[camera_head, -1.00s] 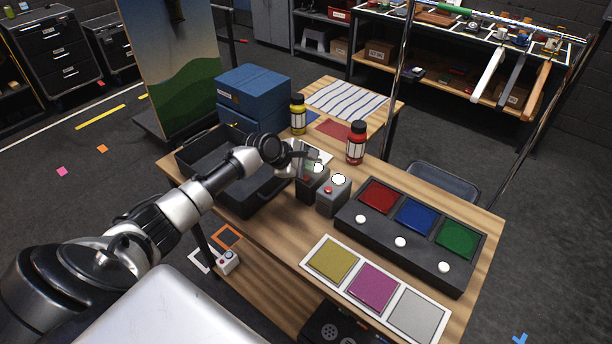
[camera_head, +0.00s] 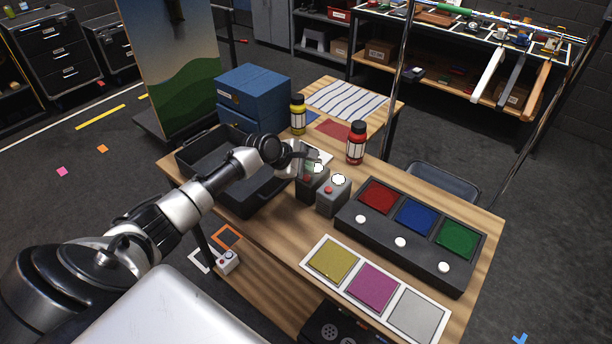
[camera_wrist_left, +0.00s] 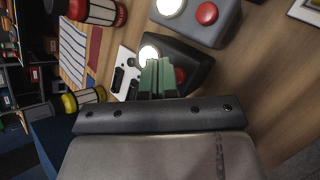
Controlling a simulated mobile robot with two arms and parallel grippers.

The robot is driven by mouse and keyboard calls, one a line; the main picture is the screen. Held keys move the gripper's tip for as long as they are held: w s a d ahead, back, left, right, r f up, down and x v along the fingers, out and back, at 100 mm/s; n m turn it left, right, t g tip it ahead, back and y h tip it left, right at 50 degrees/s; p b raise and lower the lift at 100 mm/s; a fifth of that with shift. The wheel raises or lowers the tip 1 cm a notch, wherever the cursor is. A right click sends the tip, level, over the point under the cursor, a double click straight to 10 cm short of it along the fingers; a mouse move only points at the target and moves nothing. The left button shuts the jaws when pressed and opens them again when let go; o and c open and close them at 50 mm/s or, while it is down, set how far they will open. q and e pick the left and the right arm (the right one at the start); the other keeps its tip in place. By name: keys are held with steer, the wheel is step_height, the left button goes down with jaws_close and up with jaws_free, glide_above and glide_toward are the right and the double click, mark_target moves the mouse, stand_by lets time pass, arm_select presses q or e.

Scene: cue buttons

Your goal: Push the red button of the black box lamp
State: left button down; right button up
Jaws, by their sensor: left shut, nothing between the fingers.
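The black box lamp (camera_head: 314,187) stands on the wooden table, with a white lamp dome and a red button (camera_head: 306,178) on top. In the left wrist view the black box (camera_wrist_left: 186,52) shows its white dome (camera_wrist_left: 148,53) and its red button (camera_wrist_left: 181,75), partly hidden by the fingers. My left gripper (camera_head: 311,163) is shut and empty, just over the box top. Its green fingertips (camera_wrist_left: 157,64) appear between dome and button; I cannot tell whether they touch the box. My right gripper is not in view.
A similar grey box lamp (camera_head: 333,198) stands close on the right. A black tray (camera_head: 262,200) lies to the left under my arm. Red (camera_head: 356,143) and yellow (camera_head: 298,114) bottles stand behind. A dark panel (camera_head: 421,255) with colored squares is at right.

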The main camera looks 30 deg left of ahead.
mark_target(307, 178)
arm_select(q)
steer(key=shift+f, duration=0.4)
steer(key=shift+f, duration=0.35)
stand_by(0.4)
steer(key=shift+r+p, duration=0.8)
steer(key=shift+p, duration=0.35)
step_height(307, 178, up, 6)
steer(key=p, duration=0.6)
